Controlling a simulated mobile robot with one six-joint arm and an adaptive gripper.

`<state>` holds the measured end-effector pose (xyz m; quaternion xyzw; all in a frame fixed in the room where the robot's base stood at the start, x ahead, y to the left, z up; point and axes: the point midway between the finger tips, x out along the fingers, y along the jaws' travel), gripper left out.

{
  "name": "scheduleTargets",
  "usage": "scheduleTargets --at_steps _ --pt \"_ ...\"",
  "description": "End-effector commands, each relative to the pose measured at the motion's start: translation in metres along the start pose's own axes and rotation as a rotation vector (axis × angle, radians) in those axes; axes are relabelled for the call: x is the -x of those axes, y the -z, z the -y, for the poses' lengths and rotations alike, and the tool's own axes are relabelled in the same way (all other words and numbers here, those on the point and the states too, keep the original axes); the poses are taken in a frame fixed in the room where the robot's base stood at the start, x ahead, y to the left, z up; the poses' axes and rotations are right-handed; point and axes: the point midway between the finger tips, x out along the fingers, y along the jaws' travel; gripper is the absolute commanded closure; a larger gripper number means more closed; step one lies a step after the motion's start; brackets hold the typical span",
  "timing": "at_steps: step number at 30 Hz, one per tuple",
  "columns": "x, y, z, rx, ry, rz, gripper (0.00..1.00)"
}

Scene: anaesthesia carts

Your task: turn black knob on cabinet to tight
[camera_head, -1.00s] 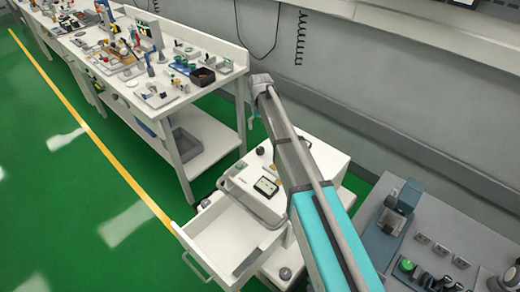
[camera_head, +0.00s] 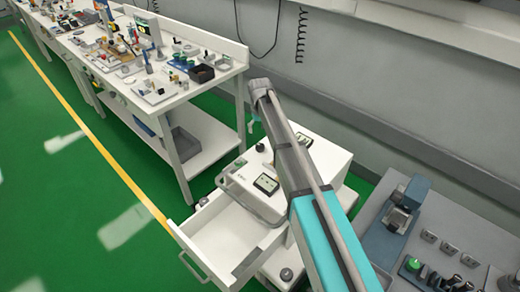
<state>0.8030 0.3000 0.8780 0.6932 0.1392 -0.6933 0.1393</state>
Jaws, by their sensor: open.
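The white cabinet (camera_head: 325,144) stands below and behind my arm, with its top drawer (camera_head: 211,238) pulled out. A small dark knob (camera_head: 260,147) sits on the cabinet top near its back left edge. Another dark round knob (camera_head: 286,274) shows low at the front, beside the open drawer. I cannot tell which is the task's knob or how tight either is. My gripper (camera_head: 254,119) is above the back of the cabinet, mostly hidden by my wrist. It is open and appears apart from the knobs; its fingertips are not clear.
A white workbench (camera_head: 180,100) with many small items stands at the back left. A grey bench (camera_head: 440,232) with a device and green-topped knob is at the lower right. A grey wall closes the far side. The green floor at left is clear.

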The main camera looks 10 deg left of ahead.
Motion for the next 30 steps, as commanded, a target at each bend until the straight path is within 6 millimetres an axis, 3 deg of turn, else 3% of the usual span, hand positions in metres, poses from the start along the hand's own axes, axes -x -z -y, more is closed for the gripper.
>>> scheduleTargets --at_steps 30 --pt "-0.079 0.000 0.000 0.000 0.000 0.000 0.10"
